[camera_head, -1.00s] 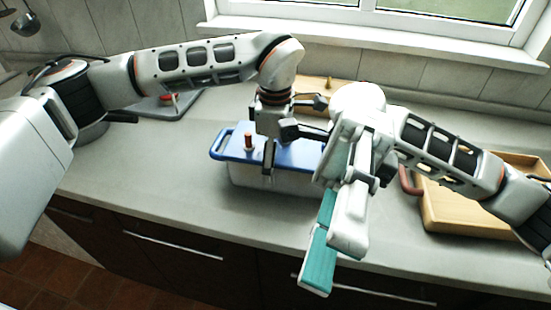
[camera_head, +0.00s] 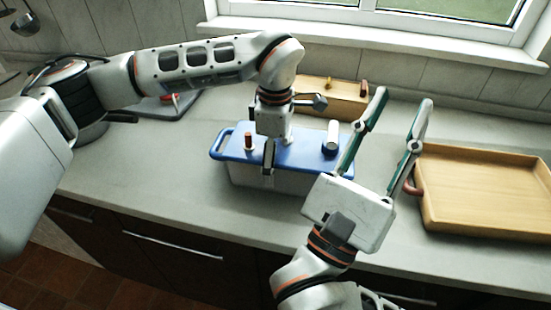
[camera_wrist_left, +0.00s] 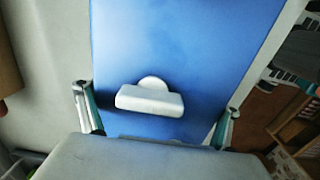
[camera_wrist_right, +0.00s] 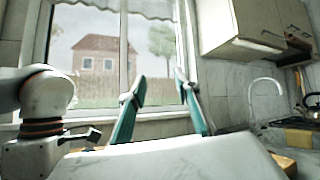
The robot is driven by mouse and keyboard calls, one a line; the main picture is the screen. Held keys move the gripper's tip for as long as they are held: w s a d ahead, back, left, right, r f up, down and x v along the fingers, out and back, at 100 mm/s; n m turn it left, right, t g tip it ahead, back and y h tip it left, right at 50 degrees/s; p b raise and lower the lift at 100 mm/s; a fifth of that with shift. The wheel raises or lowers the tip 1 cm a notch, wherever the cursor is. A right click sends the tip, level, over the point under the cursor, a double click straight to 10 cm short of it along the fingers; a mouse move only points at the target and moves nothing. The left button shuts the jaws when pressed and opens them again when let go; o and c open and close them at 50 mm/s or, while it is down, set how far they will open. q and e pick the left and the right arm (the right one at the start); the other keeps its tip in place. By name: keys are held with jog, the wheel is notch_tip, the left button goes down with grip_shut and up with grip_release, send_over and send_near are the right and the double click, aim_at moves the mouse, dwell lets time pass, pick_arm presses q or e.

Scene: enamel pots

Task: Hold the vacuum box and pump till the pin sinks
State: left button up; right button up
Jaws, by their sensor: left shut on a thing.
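The vacuum box (camera_head: 285,180) is a pale tub with a blue lid (camera_head: 290,152), standing on the counter in the head view. A brown pin (camera_head: 248,141) stands upright on the lid's left part, showing above it. A white pump handle (camera_head: 332,138) is on the right part; it also shows in the left wrist view (camera_wrist_left: 150,99). My left gripper (camera_head: 269,150) is shut on the box from above, its fingers along opposite long sides; the far finger is partly hidden. My right gripper (camera_head: 404,100) is open and empty, fingers pointing up, right of the box and apart from it.
A wooden tray (camera_head: 480,226) with a reddish handle stands at the right. A grey board with a red item (camera_head: 168,104) lies at the back left. Counter in front of the box is clear.

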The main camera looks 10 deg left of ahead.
notch_tip(320, 180, down, 7)
jog(key=w+a+n+g+y, duration=0.1)
jog(key=w+a+g+y, duration=0.15)
jog(key=y, duration=0.25)
jog(key=g+y, duration=0.3)
jog(key=y, duration=0.2)
send_near(333, 135)
jog(key=shift+w+d+f, duration=0.1)
jog(key=shift+w+f, duration=0.1)
jog(key=shift+w, duration=1.7)
jog(key=shift+w+f, duration=0.2)
jog(key=shift+w, duration=1.7)
jog(key=shift+w+d+f, duration=0.1)
jog(key=shift+w+f, duration=0.1)
jog(key=shift+w, duration=1.7)
grip_shut()
